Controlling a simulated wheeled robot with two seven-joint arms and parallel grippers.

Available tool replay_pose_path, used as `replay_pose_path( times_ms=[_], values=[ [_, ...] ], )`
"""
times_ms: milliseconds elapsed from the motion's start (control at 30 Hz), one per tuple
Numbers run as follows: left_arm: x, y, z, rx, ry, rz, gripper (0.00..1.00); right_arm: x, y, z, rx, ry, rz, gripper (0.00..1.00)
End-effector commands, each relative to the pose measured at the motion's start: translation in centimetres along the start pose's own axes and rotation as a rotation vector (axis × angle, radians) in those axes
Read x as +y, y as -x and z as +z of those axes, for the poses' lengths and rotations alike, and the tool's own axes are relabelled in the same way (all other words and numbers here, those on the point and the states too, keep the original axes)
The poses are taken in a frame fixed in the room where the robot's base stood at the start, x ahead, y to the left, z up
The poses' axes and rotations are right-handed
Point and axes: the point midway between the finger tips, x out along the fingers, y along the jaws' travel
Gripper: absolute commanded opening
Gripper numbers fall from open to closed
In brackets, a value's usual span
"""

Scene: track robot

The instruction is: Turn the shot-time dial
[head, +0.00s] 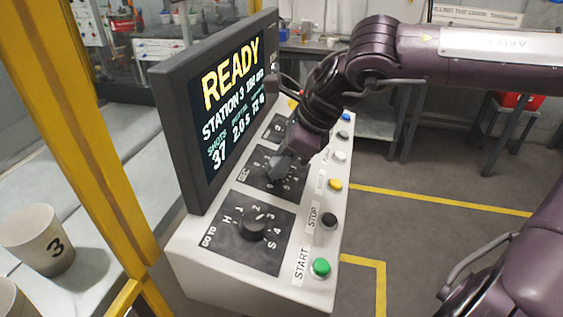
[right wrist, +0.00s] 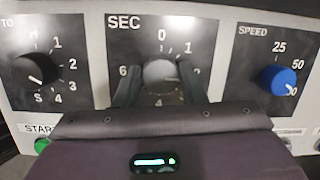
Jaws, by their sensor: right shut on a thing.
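The shot-time dial (right wrist: 160,74) is the grey knob on the middle black panel marked SEC, with numbers 0, 1, 2, 4 and 6 showing around it in the right wrist view. My right gripper (right wrist: 160,82) is shut on it, one finger on its left side and one on its right. I cannot tell clearly which number the dial points at. In the head view my right gripper (head: 284,162) reaches down to the SEC panel (head: 262,180) and covers most of the dial. My left gripper is not in view.
The black GO TO dial (head: 254,223) and the blue SPEED dial (right wrist: 281,78) flank it. A screen (head: 232,105) reading READY stands behind. Several buttons, including green START (head: 320,268), line the console's front. A yellow post (head: 105,140) stands at left.

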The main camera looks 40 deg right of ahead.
Motion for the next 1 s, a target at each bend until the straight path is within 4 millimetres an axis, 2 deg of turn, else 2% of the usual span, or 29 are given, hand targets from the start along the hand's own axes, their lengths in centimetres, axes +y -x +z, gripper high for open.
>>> replay_pose_path(
  times_ms=[667,700,867,1000],
  values=[
    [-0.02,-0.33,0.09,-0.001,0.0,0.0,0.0,-0.08,0.04,-0.01,-0.003,0.064,0.014,0.14],
    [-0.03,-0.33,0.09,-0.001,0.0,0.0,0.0,-0.08,0.04,-0.01,-0.003,0.064,0.014,0.38],
    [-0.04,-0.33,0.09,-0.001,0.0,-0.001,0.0,-0.06,0.03,-0.01,-0.003,0.063,0.014,0.59],
    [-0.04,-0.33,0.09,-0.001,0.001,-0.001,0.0,-0.04,0.02,-0.01,-0.003,0.063,0.015,0.59]
  ],
)
